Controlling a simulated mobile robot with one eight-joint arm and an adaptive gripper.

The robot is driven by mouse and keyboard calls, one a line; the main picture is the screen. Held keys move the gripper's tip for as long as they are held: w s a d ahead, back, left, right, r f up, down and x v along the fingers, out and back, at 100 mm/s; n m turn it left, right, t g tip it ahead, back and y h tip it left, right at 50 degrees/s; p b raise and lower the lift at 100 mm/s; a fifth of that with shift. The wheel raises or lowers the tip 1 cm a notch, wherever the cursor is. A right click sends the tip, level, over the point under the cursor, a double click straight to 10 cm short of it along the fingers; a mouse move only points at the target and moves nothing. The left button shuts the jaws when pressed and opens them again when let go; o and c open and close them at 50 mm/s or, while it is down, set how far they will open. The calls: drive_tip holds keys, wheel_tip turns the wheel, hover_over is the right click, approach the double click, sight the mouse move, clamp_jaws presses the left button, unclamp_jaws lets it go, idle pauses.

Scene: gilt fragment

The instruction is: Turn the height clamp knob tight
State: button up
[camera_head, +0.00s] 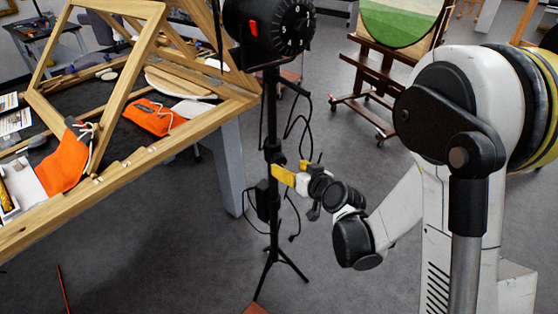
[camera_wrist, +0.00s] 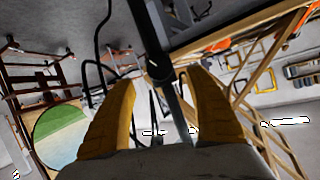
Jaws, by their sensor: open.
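A black light stand (camera_head: 271,215) with a round black lamp head (camera_head: 268,30) stands on the floor in the middle of the head view. My gripper (camera_head: 289,170), with yellow fingers, is at the stand's pole, about halfway up. In the wrist view, my gripper (camera_wrist: 160,77) is open. The pole (camera_wrist: 147,30) runs between and beyond its fingers, with a dark clamp collar (camera_wrist: 160,70) at the gap between the fingertips. The knob itself is too dark to tell apart from the collar. I cannot tell whether a finger touches it.
A wooden worktable (camera_head: 150,150) with frames and orange cloths (camera_head: 152,117) is left of the stand. A black box (camera_head: 263,199) hangs low on the pole, and loose cables (camera_head: 299,125) hang beside it. An easel with a green painting (camera_head: 400,22) stands behind. Floor around the tripod legs is mostly clear.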

sight(281, 162)
drive_tip(key=b+x, duration=0.1)
drive_tip(key=x, duration=0.6)
drive_tip(key=shift+w+a+f, duration=0.1)
drive_tip(key=shift+w+f, duration=0.05)
drive_tip(key=shift+w, duration=0.2)
drive_tip(key=c, duration=1.2)
